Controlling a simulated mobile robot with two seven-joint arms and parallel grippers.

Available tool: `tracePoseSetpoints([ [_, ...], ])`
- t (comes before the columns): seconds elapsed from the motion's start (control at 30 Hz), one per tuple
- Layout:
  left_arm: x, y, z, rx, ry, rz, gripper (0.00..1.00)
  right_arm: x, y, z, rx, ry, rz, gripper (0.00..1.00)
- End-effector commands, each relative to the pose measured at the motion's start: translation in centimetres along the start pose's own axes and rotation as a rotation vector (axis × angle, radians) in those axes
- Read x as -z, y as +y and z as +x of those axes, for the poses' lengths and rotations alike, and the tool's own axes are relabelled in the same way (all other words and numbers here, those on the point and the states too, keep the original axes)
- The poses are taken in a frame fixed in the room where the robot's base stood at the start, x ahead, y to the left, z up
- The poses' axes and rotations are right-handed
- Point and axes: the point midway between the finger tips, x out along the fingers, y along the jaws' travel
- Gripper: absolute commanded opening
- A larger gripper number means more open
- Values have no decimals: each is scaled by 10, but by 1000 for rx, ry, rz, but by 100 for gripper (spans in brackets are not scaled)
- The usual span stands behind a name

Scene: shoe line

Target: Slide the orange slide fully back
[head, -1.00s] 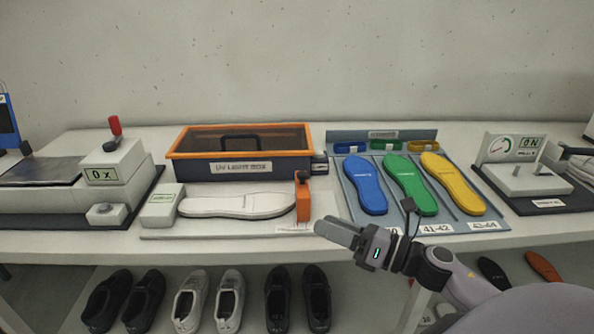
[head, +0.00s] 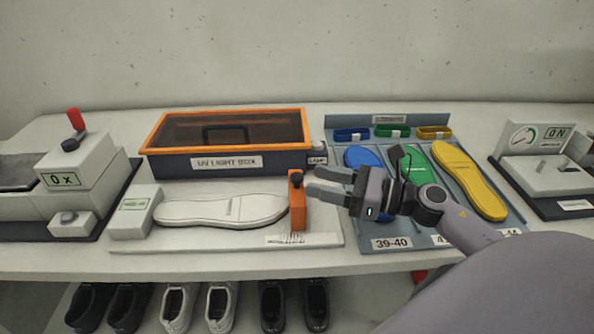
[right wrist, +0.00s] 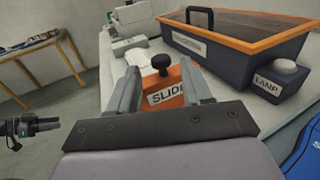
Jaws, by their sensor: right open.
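The orange slide (head: 298,205) stands upright on a white measuring base (head: 225,247), at the right end of a white sole (head: 222,209). It has a black knob on top and a "SLIDE" label that shows in the right wrist view (right wrist: 172,88). My right gripper (head: 312,182) is open, its fingers pointing left at the slide. In the right wrist view the open fingers (right wrist: 165,82) appear on either side of the slide; contact cannot be told. My left gripper is not in the head view.
The orange-rimmed UV light box (head: 228,161) stands behind the base. A grey tray (head: 391,243) with blue, green and yellow insoles lies to the right, partly under my right arm. A white block (head: 136,212) stands at the base's left end. Shoes sit on the shelf below.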

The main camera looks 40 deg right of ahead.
Motion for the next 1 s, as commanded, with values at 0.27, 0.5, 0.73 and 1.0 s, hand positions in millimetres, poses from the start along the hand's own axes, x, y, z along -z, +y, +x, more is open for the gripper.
tracePoseSetpoints([
  [0.27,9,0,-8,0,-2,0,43,-3,0,35,-1,-2,-1,49],
  [0.5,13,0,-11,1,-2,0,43,-2,0,53,1,-2,1,49],
  [0.73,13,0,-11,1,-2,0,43,0,0,57,0,0,1,49],
  [1.0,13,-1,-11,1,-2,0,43,0,0,57,0,0,1,7],
])
